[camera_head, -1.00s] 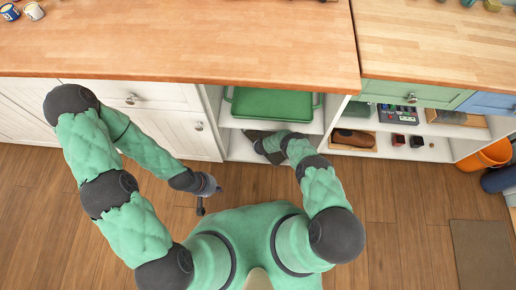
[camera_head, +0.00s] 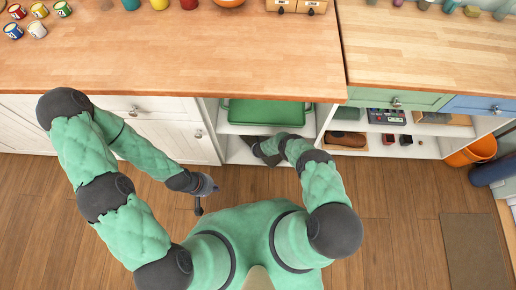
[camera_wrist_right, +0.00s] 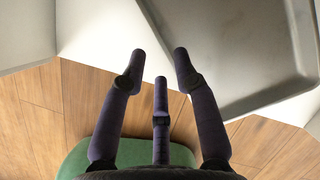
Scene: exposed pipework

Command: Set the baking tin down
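The baking tin (camera_wrist_right: 235,45) is a grey, shallow, rimmed tray, large in the right wrist view and cut off by the frame. In the head view only dark bits of it show at the lower shelf, behind my right gripper (camera_head: 262,152). In the right wrist view that gripper (camera_wrist_right: 159,65) has its fingers spread, with nothing held between them. Its right fingertip overlaps the tin's edge in the picture; I cannot tell whether they touch. My left gripper (camera_head: 205,190) hangs in front of the white cabinet, away from the tin; its fingers are too small to read.
A green tray (camera_head: 268,113) sits on the shelf above. The wooden countertop (camera_head: 170,60) overhangs the open cabinet. Shelves to the right hold a brown item (camera_head: 345,139) and small boxes. An orange bucket (camera_head: 472,151) stands far right. The wooden floor (camera_head: 390,210) is mostly clear.

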